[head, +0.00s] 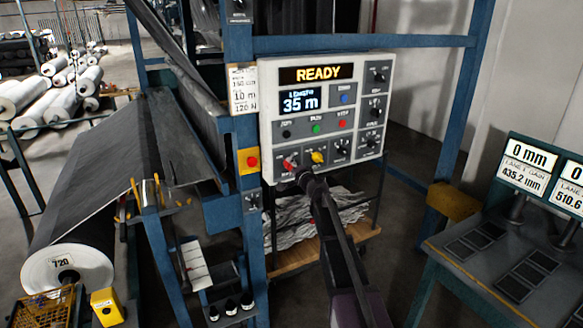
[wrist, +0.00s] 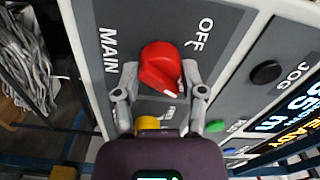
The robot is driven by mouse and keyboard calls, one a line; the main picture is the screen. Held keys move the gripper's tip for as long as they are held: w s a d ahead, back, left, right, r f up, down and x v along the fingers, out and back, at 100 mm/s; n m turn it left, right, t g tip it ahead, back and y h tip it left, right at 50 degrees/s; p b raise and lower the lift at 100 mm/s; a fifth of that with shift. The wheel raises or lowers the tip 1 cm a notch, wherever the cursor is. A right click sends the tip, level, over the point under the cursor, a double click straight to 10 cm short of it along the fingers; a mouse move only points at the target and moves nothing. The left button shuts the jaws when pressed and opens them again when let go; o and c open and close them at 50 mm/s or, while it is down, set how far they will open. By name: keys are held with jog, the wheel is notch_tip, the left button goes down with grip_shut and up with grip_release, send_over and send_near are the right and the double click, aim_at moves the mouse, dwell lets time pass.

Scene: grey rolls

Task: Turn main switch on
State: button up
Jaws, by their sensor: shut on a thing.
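The main switch is a red rotary knob (head: 290,162) at the lower left of the white control panel (head: 267,80). In the wrist view the red knob (wrist: 160,68) sits between my two fingertips, with the words MAIN to its left and OFF to its upper right. Its white pointer mark faces the lower right of that picture, away from the OFF label. My gripper (wrist: 158,78) is shut on the knob, one finger on each side. In the head view my gripper (head: 302,176) reaches the panel from below and partly covers the area beside the knob.
A yellow knob (head: 318,157) is close beside the red one. Green, red and black buttons and a lit READY display (head: 316,74) are above. A red button on a yellow plate (head: 250,161) is on the blue post to the left. A lane-gain console (head: 500,245) stands at right.

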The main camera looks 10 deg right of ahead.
jog(key=shift+w+m, duration=0.15)
jog(key=shift+m, duration=1.15)
jog(key=o, duration=1.2)
jog(key=shift+c, duration=0.2)
jog(key=v, duration=1.2)
